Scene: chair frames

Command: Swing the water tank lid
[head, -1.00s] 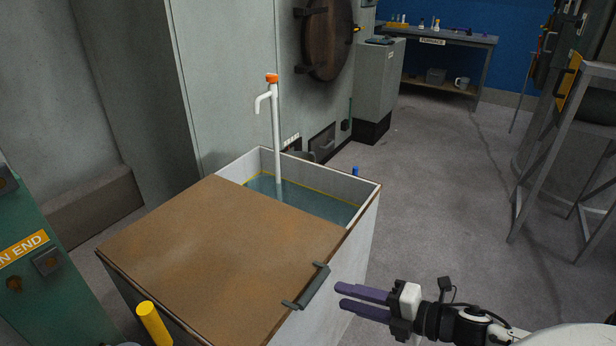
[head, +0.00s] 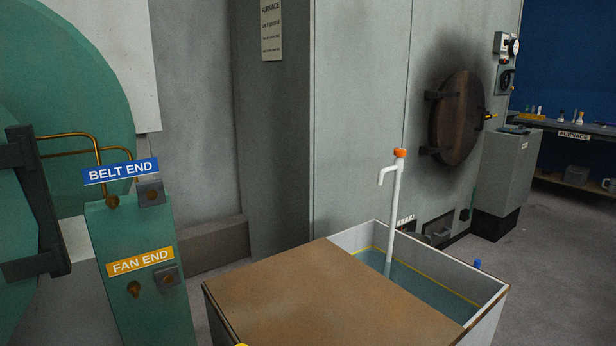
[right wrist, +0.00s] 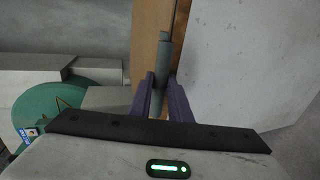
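The water tank (head: 490,318) stands low in front of me in the head view, with its blue-green water (head: 425,283) showing at the far end. The flat brown lid (head: 335,300) lies level over the near part; it also shows in the right wrist view (right wrist: 146,30). The lid's dark grey bar handle (right wrist: 162,58) is between the purple fingers of my right gripper (right wrist: 162,88). The fingers flank the handle closely; whether they press on it is unclear. My right gripper is outside the head view. My left gripper is in neither view.
A white pipe with an orange cap (head: 394,210) rises from the tank. A green post (head: 140,280) with BELT END and FAN END labels stands at the left. The furnace wall (head: 360,120) is behind. Open floor (head: 560,270) lies to the right.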

